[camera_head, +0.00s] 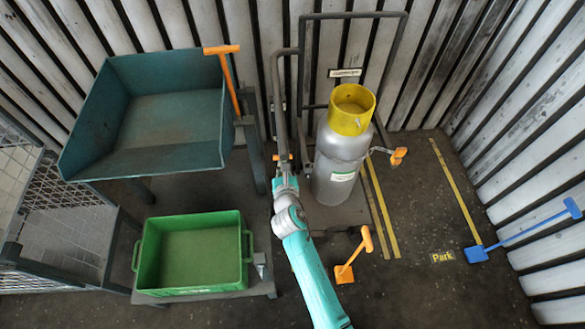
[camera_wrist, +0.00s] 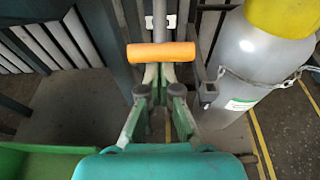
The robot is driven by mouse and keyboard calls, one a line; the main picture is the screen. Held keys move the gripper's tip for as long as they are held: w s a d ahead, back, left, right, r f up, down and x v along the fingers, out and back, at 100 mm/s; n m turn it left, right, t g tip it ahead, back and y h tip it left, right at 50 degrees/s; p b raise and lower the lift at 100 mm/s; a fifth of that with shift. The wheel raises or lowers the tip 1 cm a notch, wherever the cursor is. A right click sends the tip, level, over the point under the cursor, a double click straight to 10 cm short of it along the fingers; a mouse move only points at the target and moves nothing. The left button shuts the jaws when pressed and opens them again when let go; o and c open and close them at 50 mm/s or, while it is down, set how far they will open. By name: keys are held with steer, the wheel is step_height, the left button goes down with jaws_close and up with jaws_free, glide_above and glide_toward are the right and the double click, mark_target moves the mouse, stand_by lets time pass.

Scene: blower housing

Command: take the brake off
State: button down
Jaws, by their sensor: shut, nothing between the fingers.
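My gripper (camera_head: 284,172) is at the end of my teal arm, left of the gas cylinder. In the wrist view the gripper (camera_wrist: 160,80) is shut, with nothing held. An orange grip bar (camera_wrist: 161,52) lies crosswise just beyond the fingertips; I cannot tell if they touch it. In the head view a small part of this orange bar (camera_head: 283,157) shows at the gripper's tip, by a grey upright post. Other orange-handled parts are a lever (camera_head: 230,80) at the teal bin and a foot-like lever (camera_head: 354,257) on the floor. Which one is the brake is not marked legibly.
A silver cylinder with a yellow collar (camera_head: 350,112) stands right of my gripper, with a chain and orange tag (camera_head: 398,156). A teal bin (camera_head: 160,120) and a green crate (camera_head: 195,255) are left. A blue-handled tool (camera_head: 525,230) lies right, near floor lettering "Park" (camera_head: 443,257).

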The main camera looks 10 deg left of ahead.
steer(key=shift+s+d+r, duration=0.1)
steer(key=shift+s+r, duration=0.05)
steer(key=shift+r, duration=0.35)
steer(key=shift+s+r, duration=0.15)
steer(key=shift+r, duration=0.3)
step_height(320, 180, down, 4)
steer(key=r+v, duration=0.2)
steer(key=v, duration=0.8)
steer(key=shift+r, duration=0.35)
steer(key=shift+w, duration=0.1)
